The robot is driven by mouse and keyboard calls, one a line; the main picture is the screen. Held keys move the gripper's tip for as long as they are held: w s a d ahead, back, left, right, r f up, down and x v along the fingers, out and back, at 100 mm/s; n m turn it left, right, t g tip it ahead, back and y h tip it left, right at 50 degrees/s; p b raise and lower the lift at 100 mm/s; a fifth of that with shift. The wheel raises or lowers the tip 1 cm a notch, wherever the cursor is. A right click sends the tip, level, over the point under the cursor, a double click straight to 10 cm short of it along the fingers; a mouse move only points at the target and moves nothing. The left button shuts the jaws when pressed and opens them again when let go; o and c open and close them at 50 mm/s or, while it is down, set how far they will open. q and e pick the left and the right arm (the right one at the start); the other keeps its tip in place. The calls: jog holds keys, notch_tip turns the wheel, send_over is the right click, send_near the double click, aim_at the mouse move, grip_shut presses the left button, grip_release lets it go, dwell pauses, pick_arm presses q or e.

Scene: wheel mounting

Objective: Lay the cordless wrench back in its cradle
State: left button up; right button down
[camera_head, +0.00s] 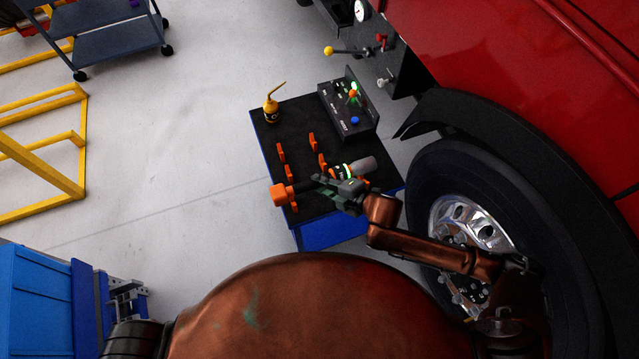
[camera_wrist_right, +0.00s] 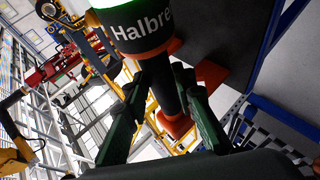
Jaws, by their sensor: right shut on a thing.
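The cordless wrench (camera_head: 362,167) has a grey nose, a green ring and an orange end at the left. My right gripper (camera_head: 342,190) is shut on its dark middle and holds it sideways over the near part of the cart top. In the right wrist view the wrench body (camera_wrist_right: 140,27) with white lettering runs down between the gripper's fingers (camera_wrist_right: 163,112). The cradle seems to be the orange upright brackets (camera_head: 312,142) on the black mat; the nearer ones are partly hidden by the wrench and gripper. Whether the wrench touches them I cannot tell. My left gripper is not in view.
The black-topped blue cart (camera_head: 270,131) also holds a yellow oil can (camera_head: 271,109) and a control box (camera_head: 349,112) with a green light. A red truck with a large wheel (camera_head: 470,222) stands close at the right.

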jog(key=shift+r, duration=0.2)
jog(key=shift+f, duration=1.45)
jog(key=shift+a, duration=0.1)
jog(key=shift+p, duration=0.3)
jog(key=shift+r+p, duration=0.1)
jog(key=shift+p, duration=0.25)
